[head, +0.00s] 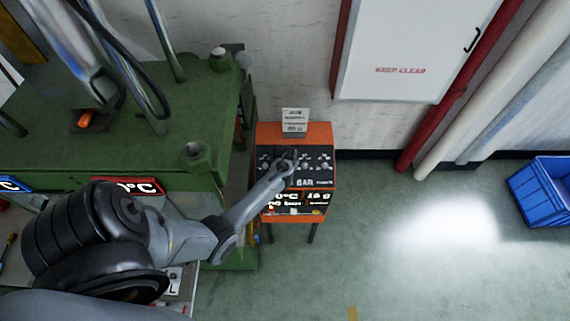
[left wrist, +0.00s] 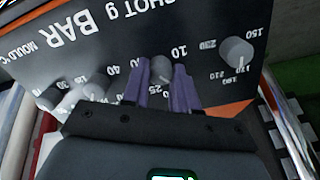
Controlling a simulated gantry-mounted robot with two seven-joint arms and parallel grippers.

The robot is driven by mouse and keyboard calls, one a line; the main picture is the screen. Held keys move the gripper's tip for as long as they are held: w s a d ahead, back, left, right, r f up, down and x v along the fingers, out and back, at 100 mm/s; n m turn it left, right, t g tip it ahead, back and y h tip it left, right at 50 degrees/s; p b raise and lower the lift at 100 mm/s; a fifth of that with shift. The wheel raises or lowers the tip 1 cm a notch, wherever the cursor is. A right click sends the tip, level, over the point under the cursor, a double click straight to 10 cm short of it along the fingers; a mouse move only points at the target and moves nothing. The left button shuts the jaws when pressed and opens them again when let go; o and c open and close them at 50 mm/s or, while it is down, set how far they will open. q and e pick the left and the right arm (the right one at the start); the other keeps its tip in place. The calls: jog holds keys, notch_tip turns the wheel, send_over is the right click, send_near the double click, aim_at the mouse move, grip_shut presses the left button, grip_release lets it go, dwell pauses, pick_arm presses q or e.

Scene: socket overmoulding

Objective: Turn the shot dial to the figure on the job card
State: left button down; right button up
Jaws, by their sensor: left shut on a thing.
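The orange control box (head: 265,134) stands against the wall with a black sloping dial panel (head: 322,168). My left gripper (head: 291,160) reaches onto the panel. In the left wrist view, its two purple-grey fingers (left wrist: 161,84) are shut on a small grey knob (left wrist: 162,66). The knob's pointer is not clear to me. The white job card (head: 294,122) stands on top of the box; its figures are too small to read. My right gripper is not in view.
Another grey knob (left wrist: 237,54) sits to the right in the wrist view, and smaller knobs (left wrist: 97,88) to the left. A green machine (head: 150,65) stands close on the box's left. Red pipe, white cabinet and blue crate (head: 540,190) are right; floor between is clear.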

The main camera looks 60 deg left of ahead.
pick_arm(q)
jog(key=m+p, duration=0.2)
jog(key=m, duration=0.1)
jog(key=shift+r+m+p, duration=0.15)
jog(key=shift+m+p, duration=0.15)
jog(key=shift+p, duration=0.1)
jog(key=shift+m+p, duration=0.65)
jog(key=shift+m, duration=0.95)
jog(key=shift+f, duration=0.2)
jog(key=c, duration=0.9)
grip_release()
jog(key=shift+o, duration=0.2)
jog(key=shift+d+r, duration=0.1)
